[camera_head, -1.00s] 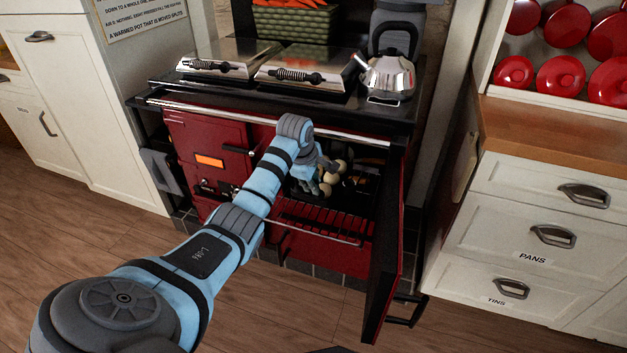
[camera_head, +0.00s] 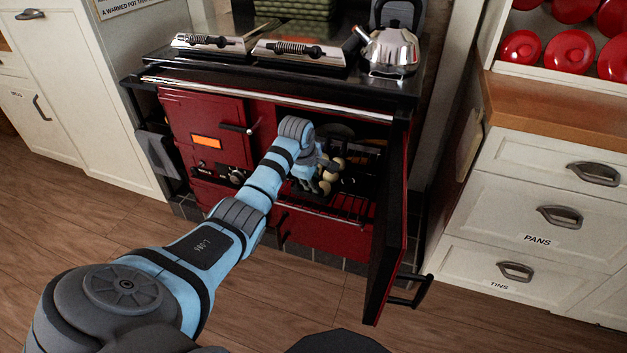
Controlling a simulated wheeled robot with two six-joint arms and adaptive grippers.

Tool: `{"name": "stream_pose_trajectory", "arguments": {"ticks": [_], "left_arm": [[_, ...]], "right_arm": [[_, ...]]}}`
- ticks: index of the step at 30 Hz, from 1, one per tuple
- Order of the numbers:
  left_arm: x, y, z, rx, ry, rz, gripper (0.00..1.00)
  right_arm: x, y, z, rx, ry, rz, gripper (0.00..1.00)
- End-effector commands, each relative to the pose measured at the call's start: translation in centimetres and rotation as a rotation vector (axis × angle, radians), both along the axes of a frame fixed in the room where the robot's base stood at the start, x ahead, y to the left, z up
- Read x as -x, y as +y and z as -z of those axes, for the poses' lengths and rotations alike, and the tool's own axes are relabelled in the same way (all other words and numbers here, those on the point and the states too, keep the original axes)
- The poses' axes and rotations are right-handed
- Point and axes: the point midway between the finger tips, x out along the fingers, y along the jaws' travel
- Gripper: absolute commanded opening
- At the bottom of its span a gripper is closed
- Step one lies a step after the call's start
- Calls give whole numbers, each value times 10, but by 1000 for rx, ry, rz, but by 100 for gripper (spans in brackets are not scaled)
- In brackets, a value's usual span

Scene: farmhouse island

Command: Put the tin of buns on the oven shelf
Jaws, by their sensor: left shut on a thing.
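The red range oven (camera_head: 320,233) stands ahead with its right-hand door (camera_head: 390,220) swung open toward me. My left arm reaches into the oven opening. My left gripper (camera_head: 308,176) is at the opening, shut on the tin of buns, mostly hidden by my own wrist. Several pale round buns (camera_head: 329,178) show just right of the gripper. The tin itself is dark and hard to make out against the oven interior. The wire oven shelf (camera_head: 350,206) shows below and right of the buns. I cannot tell whether the tin touches it. My right gripper is not in view.
A steel kettle (camera_head: 390,50) and two closed chrome lids (camera_head: 315,47) are on the range top. A steel rail (camera_head: 270,97) runs above the opening. The open door bounds the right side. Drawers (camera_head: 540,215) stand farther right. The wooden floor in front is clear.

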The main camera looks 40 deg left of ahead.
Motion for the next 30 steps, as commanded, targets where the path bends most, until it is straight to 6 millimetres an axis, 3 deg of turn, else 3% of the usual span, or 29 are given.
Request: {"name": "stream_pose_trajectory", "arguments": {"ticks": [19,20,23,30], "left_arm": [[-1,0,11,-1,-3,1,0],[-1,0,10,-1,-3,1,22],[-1,0,10,0,-2,0,38],[0,0,10,0,-1,0,40]], "right_arm": [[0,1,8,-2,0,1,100],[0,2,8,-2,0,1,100],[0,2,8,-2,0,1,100],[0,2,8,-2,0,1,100]]}}
